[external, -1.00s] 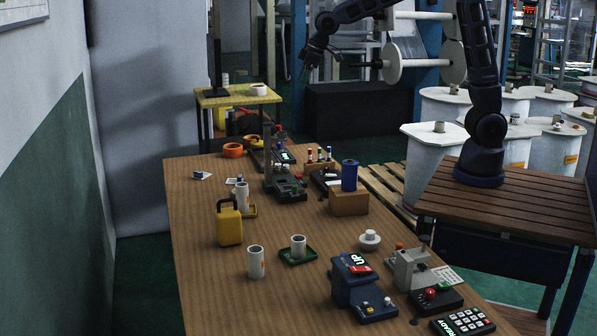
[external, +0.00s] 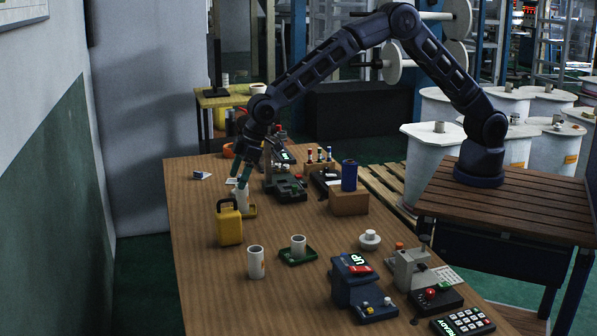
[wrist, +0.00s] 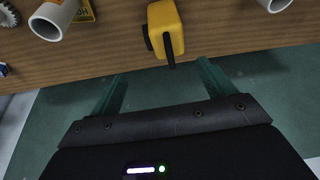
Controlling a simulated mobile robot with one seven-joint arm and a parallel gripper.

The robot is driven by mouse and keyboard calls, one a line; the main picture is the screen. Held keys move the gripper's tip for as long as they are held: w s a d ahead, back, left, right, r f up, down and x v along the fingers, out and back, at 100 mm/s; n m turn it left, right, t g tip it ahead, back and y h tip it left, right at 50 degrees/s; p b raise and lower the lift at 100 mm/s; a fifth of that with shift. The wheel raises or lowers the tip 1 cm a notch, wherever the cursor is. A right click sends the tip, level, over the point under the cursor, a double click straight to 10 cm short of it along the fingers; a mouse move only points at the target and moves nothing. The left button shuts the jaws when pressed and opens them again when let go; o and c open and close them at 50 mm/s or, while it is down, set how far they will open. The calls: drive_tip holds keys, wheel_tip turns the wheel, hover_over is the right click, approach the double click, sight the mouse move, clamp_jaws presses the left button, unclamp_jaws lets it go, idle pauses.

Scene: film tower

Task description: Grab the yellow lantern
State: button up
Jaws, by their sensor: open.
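The yellow lantern (external: 229,226) stands upright on the wooden table near its left edge, with a dark handle on top. It also shows in the wrist view (wrist: 167,28) at the top middle, beyond the fingertips. My gripper (external: 243,176) hangs over the table just behind the lantern in the external view, pointing down. In the wrist view my gripper (wrist: 160,75) has its two green fingers spread apart, with nothing between them. The lantern lies ahead of the gap and is apart from both fingers.
A white cylinder (external: 241,197) on a yellow tray stands close behind the lantern, near my fingers. Another white cylinder (external: 256,262) and one on a green tray (external: 298,256) stand in front. A blue roll sits on a brown box (external: 349,203). The table's left edge is near.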

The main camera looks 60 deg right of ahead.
sight(227, 211)
drive_tip(key=shift+s+a+f, duration=0.2)
drive_tip(key=shift+a+f, duration=0.55)
drive_tip(key=shift+a, duration=0.1)
drive_tip(key=shift+a+f, duration=0.1)
drive_tip(key=shift+f, duration=0.2)
drive_tip(key=shift+x, duration=5.1)
drive_tip(key=shift+s, duration=0.15)
drive_tip(key=c, duration=1.3)
